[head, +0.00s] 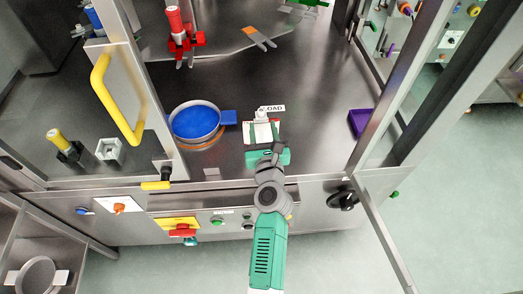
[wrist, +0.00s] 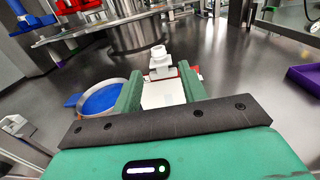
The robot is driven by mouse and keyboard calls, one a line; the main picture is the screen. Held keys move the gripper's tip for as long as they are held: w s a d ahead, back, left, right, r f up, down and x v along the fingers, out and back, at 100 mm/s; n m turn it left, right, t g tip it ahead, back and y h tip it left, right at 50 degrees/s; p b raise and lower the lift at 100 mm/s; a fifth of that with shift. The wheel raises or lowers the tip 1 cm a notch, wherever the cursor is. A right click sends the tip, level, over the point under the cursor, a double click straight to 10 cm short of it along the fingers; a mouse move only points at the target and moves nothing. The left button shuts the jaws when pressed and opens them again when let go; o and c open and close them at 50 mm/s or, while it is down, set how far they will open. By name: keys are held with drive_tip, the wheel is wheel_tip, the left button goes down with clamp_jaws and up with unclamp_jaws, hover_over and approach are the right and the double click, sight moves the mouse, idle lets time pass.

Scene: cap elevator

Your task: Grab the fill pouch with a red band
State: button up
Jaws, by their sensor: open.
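The fill pouch (head: 262,133), white with a pale spout on top and a bit of red at its edge, stands on the dark worktop just beyond my gripper (head: 272,150) in the head view. In the wrist view my gripper (wrist: 160,84) is open. Its two green fingers stand left and right of the white pouch (wrist: 162,94), with the spout rising past the fingertips. Red shows behind the right finger. Whether the fingers touch the pouch cannot be told. Most of the red band is hidden.
A round blue-filled bowl (head: 195,121) with a blue tab sits close left of the pouch. A LOAD label (head: 272,108) lies behind it. A purple tray (head: 355,122) is at the right. A yellow-handled door (head: 118,98) stands left, and frame posts flank the worktop.

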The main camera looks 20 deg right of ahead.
sight(262, 119)
drive_tip(key=shift+f, duration=0.3)
drive_tip(key=shift+b+x, duration=0.7)
drive_tip(key=shift+x, duration=0.4)
drive_tip(key=shift+w+d+r, duration=0.1)
drive_tip(key=shift+w+d, duration=0.05)
drive_tip(key=shift+w, duration=0.2)
drive_tip(key=shift+w+d+b, duration=0.1)
drive_tip(key=shift+w+b, duration=0.15)
drive_tip(key=shift+b, duration=0.15)
drive_tip(key=b+x, duration=0.3)
drive_tip(key=x, duration=0.1)
drive_tip(key=shift+w, duration=0.1)
drive_tip(key=shift+w+d, duration=0.1)
drive_tip(key=shift+w, duration=0.05)
clamp_jaws()
